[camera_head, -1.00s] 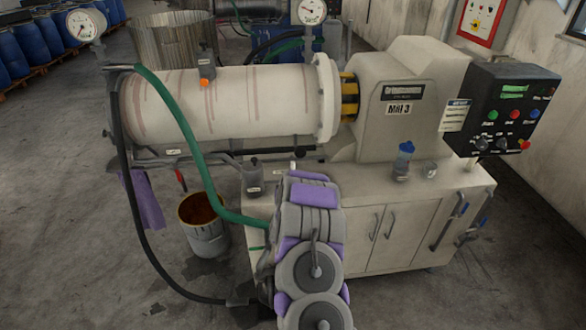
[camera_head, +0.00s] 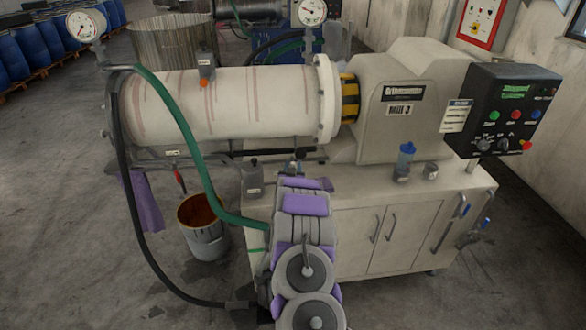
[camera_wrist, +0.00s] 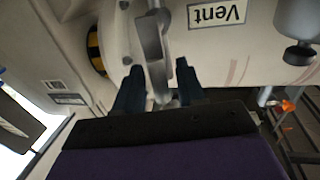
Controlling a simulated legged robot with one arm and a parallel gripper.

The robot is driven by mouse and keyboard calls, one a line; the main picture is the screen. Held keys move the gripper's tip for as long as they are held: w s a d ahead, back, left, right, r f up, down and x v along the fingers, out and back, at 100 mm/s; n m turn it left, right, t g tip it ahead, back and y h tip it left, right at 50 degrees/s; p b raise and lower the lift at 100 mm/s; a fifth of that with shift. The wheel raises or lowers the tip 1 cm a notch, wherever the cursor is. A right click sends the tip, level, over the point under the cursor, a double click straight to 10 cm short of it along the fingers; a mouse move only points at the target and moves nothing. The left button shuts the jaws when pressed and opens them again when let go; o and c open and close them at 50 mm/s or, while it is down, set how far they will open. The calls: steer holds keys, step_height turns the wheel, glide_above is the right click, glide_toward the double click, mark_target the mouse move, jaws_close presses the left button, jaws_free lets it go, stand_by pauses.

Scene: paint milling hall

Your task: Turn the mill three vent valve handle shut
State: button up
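In the wrist view, the grey vent valve handle (camera_wrist: 153,52) runs down from the top edge, beside an upside-down "Vent" label (camera_wrist: 217,13) on the pale mill barrel. My gripper (camera_wrist: 158,82) has its two dark fingers apart, one on each side of the handle's lower part. A gap shows beside each finger, so it is not closed on the handle. In the head view, mill three (camera_head: 225,105) is the cream machine with a long barrel. My gripper (camera_head: 297,167) is at the barrel's underside, and my arm hides most of the valve there.
A green hose (camera_head: 190,135) and a black hose (camera_head: 130,200) hang left of my arm. An open bucket (camera_head: 203,228) stands on the floor there. A blue-capped bottle (camera_head: 405,160) stands on the cabinet top (camera_head: 450,175). A control panel (camera_head: 505,115) is at right.

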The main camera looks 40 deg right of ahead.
jaws_close()
